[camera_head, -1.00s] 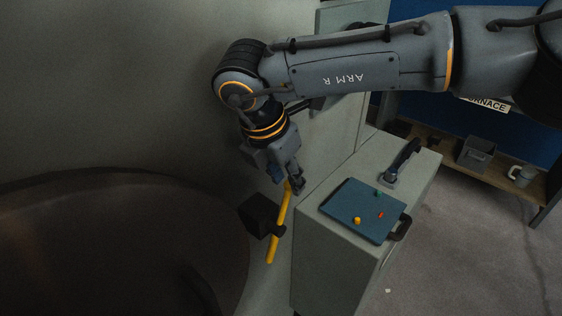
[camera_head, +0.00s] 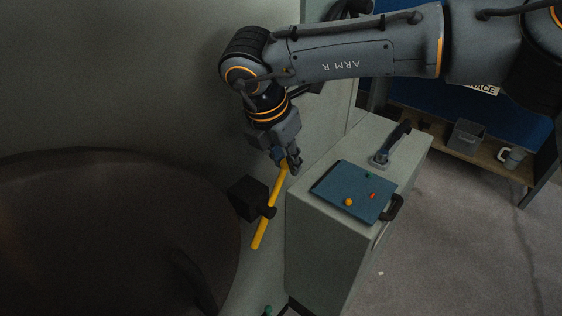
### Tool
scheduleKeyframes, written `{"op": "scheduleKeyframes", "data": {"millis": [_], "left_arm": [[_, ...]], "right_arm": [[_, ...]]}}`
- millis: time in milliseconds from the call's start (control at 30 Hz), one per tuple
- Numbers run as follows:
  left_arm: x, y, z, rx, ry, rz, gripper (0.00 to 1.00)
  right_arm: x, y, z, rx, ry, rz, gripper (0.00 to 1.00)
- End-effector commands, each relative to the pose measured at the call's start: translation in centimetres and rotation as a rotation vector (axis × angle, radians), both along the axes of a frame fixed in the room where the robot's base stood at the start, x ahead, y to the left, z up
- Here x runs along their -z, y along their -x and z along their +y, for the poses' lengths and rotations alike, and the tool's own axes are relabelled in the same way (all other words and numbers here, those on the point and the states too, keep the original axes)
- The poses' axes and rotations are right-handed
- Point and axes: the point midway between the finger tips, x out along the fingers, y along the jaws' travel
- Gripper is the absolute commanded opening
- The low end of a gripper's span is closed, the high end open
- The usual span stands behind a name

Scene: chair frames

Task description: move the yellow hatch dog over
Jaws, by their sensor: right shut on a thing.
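The yellow hatch dog (camera_head: 266,218) is a slim bar crossing a dark block (camera_head: 247,197) on the grey wall beside the large dark round hatch (camera_head: 110,235). It leans, with its upper end to the right. My right gripper (camera_head: 289,168) is shut on the upper end of the hatch dog, and the fingers partly hide that end. My left gripper is not in view.
A grey cabinet (camera_head: 330,245) stands just right of the hatch dog. On it lie a blue panel (camera_head: 345,178) with small coloured knobs and a dark-handled tool (camera_head: 392,146). A low shelf with a grey bin (camera_head: 466,137) and a mug (camera_head: 511,157) stands at the back right.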

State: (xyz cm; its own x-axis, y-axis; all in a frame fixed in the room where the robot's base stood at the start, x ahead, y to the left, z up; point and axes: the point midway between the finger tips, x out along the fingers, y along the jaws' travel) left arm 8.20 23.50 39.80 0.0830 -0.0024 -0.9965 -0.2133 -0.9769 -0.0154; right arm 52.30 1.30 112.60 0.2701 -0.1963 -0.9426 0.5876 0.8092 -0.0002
Motion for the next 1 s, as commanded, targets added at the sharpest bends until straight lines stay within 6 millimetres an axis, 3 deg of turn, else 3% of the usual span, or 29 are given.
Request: {"op": "scheduleKeyframes", "data": {"millis": [200,733,1000], "left_arm": [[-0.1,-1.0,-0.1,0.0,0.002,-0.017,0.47],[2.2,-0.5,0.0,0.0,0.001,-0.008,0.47],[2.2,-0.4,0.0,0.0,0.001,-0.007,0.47]], "right_arm": [[0.0,-0.1,-0.1,0.0,0.003,-0.002,0.05],[2.0,-1.6,-1.2,0.003,0.002,-0.002,0.05],[2.0,-1.9,-1.4,0.001,0.003,-0.003,0.05]]}}
